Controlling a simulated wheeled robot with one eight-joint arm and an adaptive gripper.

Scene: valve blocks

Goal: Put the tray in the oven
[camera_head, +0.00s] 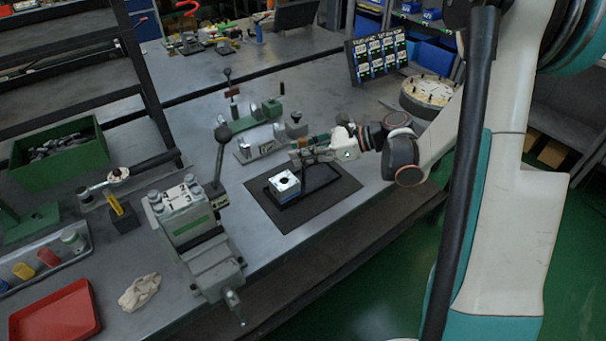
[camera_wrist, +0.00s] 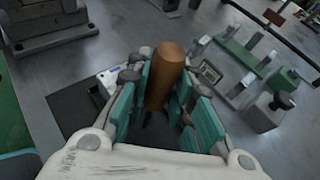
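The tray (camera_head: 312,190) is a small black frame lying on a dark mat on the workbench, right of centre in the head view. The block shows partly in the wrist view (camera_wrist: 108,78), behind the fingers. My gripper (camera_head: 318,147) is above the tray's back edge. In the wrist view its teal pads (camera_wrist: 163,95) lie close on both sides of a brown upright handle (camera_wrist: 168,65) and appear shut on it. The handle's lower end is hidden. I see no clear oven.
A grey vise (camera_head: 205,250) stands left of the mat (camera_head: 330,205), with a lever (camera_head: 221,150) behind it. A green clamp fixture (camera_head: 258,118) stands behind the gripper. A round fixture (camera_head: 428,95) is at the right. A red bin (camera_head: 55,318) is at front left.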

